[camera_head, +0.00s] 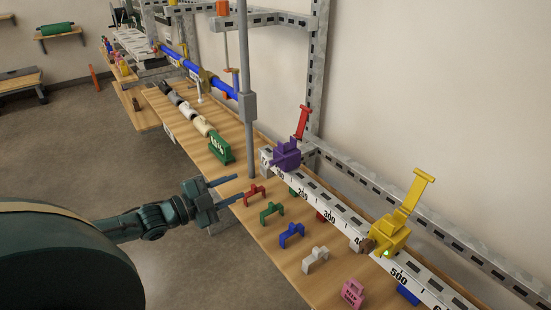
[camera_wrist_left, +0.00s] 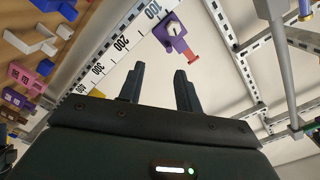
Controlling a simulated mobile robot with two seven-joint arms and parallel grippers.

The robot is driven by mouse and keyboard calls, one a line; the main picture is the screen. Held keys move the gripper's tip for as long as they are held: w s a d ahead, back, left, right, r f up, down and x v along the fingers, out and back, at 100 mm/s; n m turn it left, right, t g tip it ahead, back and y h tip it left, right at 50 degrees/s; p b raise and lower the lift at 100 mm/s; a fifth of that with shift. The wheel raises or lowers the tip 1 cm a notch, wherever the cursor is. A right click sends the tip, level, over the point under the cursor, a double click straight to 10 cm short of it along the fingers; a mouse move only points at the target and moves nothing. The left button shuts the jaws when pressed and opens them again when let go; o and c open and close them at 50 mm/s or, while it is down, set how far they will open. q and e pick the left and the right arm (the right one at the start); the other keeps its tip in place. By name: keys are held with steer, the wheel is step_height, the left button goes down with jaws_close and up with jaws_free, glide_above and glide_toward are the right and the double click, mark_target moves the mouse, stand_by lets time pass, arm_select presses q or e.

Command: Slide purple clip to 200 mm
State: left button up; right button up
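The purple clip (camera_head: 287,155) sits on the white numbered rail (camera_head: 342,222) near the 100 mark, its red lever (camera_head: 303,121) sticking up. In the left wrist view the purple clip (camera_wrist_left: 172,33) shows beyond the fingertips, beside the 100 mark; the 200 mark on the rail (camera_wrist_left: 122,43) is farther along. My left gripper (camera_head: 239,190) is open and empty, left of the clip over the bench edge, and apart from it. Its two spread fingers also show in the left wrist view (camera_wrist_left: 160,74). My right gripper is not in view.
A yellow clip (camera_head: 390,236) with a raised lever sits on the rail between 400 and 500. Red (camera_head: 255,192), green (camera_head: 271,211), blue (camera_head: 291,234) and grey (camera_head: 315,258) brackets stand on the bench before the rail. A grey vertical post (camera_head: 248,105) rises near the purple clip.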

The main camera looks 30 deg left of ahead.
mark_target(273, 161)
arm_select(q)
steer(key=shift+m, duration=0.3)
steer(key=shift+a+r+b+x, duration=0.15)
steer(key=shift+r+x, duration=0.15)
steer(key=shift+x, duration=1.95)
steer(key=shift+a+r+b+x, duration=0.15)
steer(key=shift+r+x, duration=0.1)
steer(key=shift+x, duration=2)
steer(key=shift+a+r+b+x, duration=0.15)
steer(key=shift+r+x, duration=0.15)
steer(key=shift+x, duration=1.95)
steer(key=shift+w+d, duration=0.1)
steer(key=shift+w, duration=0.05)
jaws_close()
